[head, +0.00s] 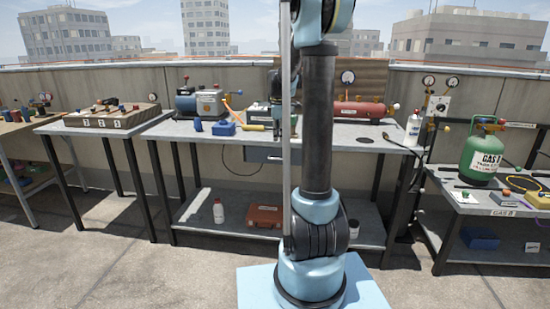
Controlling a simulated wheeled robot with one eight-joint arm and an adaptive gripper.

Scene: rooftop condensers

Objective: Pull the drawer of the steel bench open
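The steel bench (350,133) stands in the middle, with a grey top, dark legs and a lower shelf. Its drawer (263,155) hangs under the top, a grey-blue front left of my arm's upright link. The drawer front looks about flush with the bench edge; its right part and any handle are hidden or too small to tell. My gripper (285,127) shows as a dark shape pointing down beside the thin pole, above the drawer in the picture. It is partly hidden by my arm, and whether its fingers are apart is not clear. No contact with the drawer is visible.
On the bench top are a pump (209,103), a blue box (225,129), a red tank (360,110) and a white bottle (413,130). A red case (264,216) and bottle (218,211) sit on the lower shelf. A green gas cylinder (481,153) stands right. Floor in front is clear.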

